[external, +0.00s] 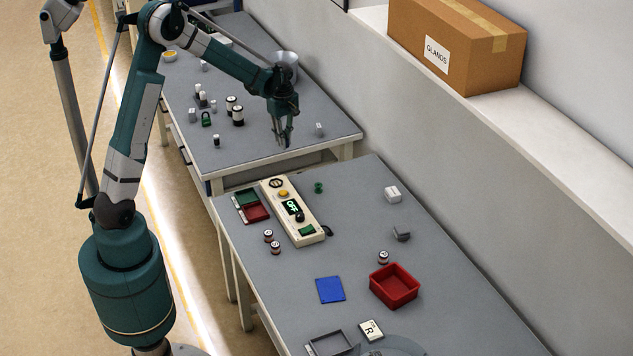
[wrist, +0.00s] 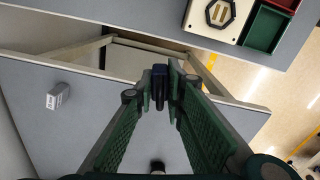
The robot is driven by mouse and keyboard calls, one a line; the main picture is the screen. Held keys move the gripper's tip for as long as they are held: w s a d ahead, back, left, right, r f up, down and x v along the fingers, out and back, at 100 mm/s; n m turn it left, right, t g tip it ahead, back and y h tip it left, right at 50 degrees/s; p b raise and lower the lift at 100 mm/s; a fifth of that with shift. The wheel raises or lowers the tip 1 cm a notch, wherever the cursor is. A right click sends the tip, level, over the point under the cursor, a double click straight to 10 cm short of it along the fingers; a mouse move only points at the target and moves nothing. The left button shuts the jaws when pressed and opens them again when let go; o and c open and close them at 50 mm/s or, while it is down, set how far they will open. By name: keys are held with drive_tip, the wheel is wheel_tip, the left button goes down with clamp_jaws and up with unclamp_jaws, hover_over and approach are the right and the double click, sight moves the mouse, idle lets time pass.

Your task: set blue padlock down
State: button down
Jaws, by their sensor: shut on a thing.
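The blue padlock (wrist: 159,74) shows dark blue between my fingertips in the wrist view. My gripper (external: 283,138) is shut on it; in the wrist view the two green fingers (wrist: 160,92) close in on it from both sides. In the external view my gripper is over the far grey table (external: 258,150), close to its near edge, and the padlock is too small and covered to make out there. I cannot tell whether the padlock touches the tabletop.
A small grey block (external: 319,129) stands right of my gripper. Several black-and-white cylinders and a green padlock (external: 206,119) stand to the left. A gap separates this table from the nearer one, which holds a control box (external: 292,212) and red bin (external: 394,287).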

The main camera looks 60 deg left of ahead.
drive_tip(key=w+d+m, duration=0.1)
drive_tip(key=w+d, duration=0.2)
drive_tip(key=d, duration=0.5)
drive_tip(key=w+d, duration=0.2)
drive_tip(key=d, duration=0.6)
drive_tip(key=m+b, duration=0.1)
hover_over(337, 216)
drive_tip(key=f, duration=0.2)
drive_tip(key=shift+r, duration=0.2)
drive_tip(key=shift+f+b, duration=0.6)
drive_tip(key=shift+f, duration=2.55)
drive_tip(key=shift+f, duration=1.85)
drive_tip(key=shift+f+b, duration=0.15)
drive_tip(key=shift+b, duration=0.2)
